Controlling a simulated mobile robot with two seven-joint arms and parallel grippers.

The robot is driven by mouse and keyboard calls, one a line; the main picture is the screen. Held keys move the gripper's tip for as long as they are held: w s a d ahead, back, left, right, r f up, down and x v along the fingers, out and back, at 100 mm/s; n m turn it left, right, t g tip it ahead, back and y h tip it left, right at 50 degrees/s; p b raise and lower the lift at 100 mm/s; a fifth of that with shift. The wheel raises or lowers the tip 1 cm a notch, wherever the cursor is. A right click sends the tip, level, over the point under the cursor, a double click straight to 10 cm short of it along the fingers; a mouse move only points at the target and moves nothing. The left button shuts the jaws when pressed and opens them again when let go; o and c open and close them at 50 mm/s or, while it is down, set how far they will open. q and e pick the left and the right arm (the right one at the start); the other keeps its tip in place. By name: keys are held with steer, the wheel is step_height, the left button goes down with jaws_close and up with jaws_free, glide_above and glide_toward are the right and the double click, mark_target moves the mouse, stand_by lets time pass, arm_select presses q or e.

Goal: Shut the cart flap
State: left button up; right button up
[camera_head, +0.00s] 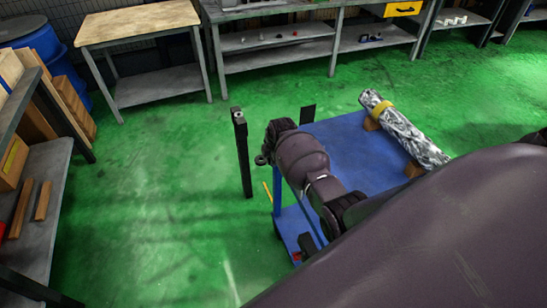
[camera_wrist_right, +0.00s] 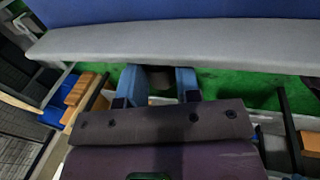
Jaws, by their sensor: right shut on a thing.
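The blue cart (camera_head: 345,150) stands on the green floor in the head view. My right arm reaches over its left edge from the lower right. My right gripper (camera_wrist_right: 158,76) shows in the wrist view with two blue fingers apart. Their tips meet the lower edge of a wide grey-and-blue panel (camera_wrist_right: 190,45), which looks like the cart flap and fills the top of that view. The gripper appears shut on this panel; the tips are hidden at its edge. In the head view my wrist hides the grip and most of the flap. My left gripper is not in view.
A silvery wrapped roll (camera_head: 405,130) with a yellow band lies on wooden blocks on the cart. A dark post (camera_head: 242,150) stands left of my wrist. A wooden-topped table (camera_head: 135,22) and shelves line the back. The floor to the left is clear.

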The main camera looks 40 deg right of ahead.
steer(key=shift+s, duration=0.1)
steer(key=o, duration=0.9)
steer(key=shift+r, duration=0.1)
steer(key=v, duration=1)
steer(key=shift+s+r, duration=0.1)
steer(key=shift+r, duration=0.15)
